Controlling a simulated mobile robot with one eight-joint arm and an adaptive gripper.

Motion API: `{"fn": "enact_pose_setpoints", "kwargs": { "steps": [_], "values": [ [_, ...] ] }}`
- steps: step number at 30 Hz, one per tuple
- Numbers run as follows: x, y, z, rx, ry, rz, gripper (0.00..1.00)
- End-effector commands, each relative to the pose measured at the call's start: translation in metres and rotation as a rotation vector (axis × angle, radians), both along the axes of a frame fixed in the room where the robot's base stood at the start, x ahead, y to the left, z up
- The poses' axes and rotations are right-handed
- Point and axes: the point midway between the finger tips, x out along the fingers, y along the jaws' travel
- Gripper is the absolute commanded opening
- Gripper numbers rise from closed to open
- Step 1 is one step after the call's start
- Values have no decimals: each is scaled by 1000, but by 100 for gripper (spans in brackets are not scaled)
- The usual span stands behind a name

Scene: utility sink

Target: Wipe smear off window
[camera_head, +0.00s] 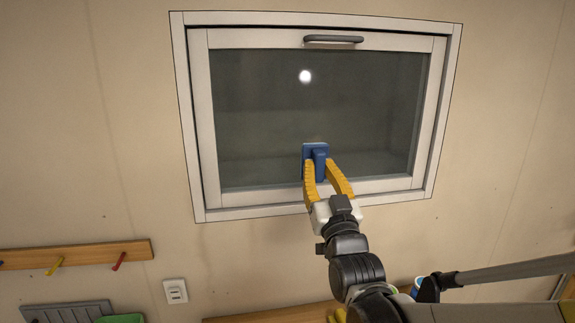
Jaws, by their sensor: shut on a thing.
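The window (260,110) has dark glass in a white frame on the beige wall. My gripper (327,172) has yellow fingers and is shut on a blue wiping tool (317,152), at the lower middle of the pane. The tool appears to be at or very near the glass; I cannot tell whether it touches. A bright round white spot (305,76) shows in the upper middle of the pane; it may be a reflection or a mark. I cannot clearly make out a smear. Part of the glass behind the tool and fingers is hidden.
A grey handle (333,39) sticks out from the window's top rail. A wooden peg rail (90,254), a wall outlet (175,291), a grey ribbed board (60,313) and a green item (121,319) are at lower left.

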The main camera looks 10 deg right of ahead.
Motion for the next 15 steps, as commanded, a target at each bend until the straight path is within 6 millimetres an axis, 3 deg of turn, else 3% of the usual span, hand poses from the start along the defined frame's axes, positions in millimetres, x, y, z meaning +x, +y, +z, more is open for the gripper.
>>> {"fn": "enact_pose_setpoints", "kwargs": {
  "steps": [9,15],
  "values": [
    [37,0,10,0,-1,0,0],
    [50,0,13,0,-1,0,0]
  ]
}}
